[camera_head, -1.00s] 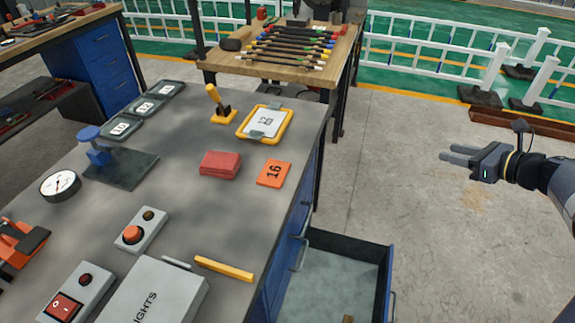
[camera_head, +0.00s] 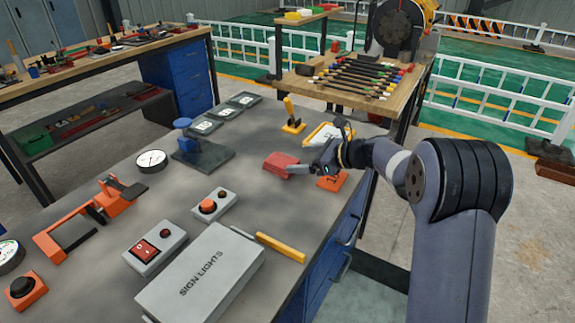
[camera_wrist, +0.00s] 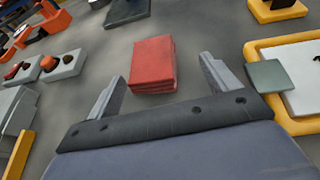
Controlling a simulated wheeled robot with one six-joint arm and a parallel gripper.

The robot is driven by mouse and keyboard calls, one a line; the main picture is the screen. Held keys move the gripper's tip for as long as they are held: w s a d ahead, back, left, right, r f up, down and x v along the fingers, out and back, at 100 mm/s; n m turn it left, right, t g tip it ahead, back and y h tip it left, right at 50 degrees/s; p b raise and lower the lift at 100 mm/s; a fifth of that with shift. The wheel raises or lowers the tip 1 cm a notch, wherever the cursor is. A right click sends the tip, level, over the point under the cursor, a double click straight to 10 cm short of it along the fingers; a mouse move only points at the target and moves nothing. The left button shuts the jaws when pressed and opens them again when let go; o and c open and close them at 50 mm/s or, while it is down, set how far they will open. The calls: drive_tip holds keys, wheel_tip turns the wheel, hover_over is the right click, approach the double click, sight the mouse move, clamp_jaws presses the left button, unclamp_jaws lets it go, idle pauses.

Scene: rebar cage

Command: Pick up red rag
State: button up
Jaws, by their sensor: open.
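The red rag (camera_head: 279,165) is a folded, block-like stack lying on the grey bench top. In the wrist view the red rag (camera_wrist: 152,65) lies ahead of my gripper (camera_wrist: 158,82), centred between the two fingers and slightly beyond their tips. My gripper is open and empty. In the head view my gripper (camera_head: 298,169) is at the right side of the rag, low over the bench. Whether a finger touches the rag cannot be told.
A yellow bar (camera_head: 281,247) and the sign lights box (camera_head: 201,277) lie in front.

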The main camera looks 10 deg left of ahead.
sight(290, 162)
drive_tip(key=shift+s+a, duration=0.1)
drive_tip(key=shift+a, duration=0.2)
drive_tip(key=x, duration=0.5)
drive_tip(key=shift+s+f, duration=0.15)
drive_tip(key=shift+d, duration=0.1)
drive_tip(key=shift+c, duration=0.4)
drive_tip(key=c, duration=0.8)
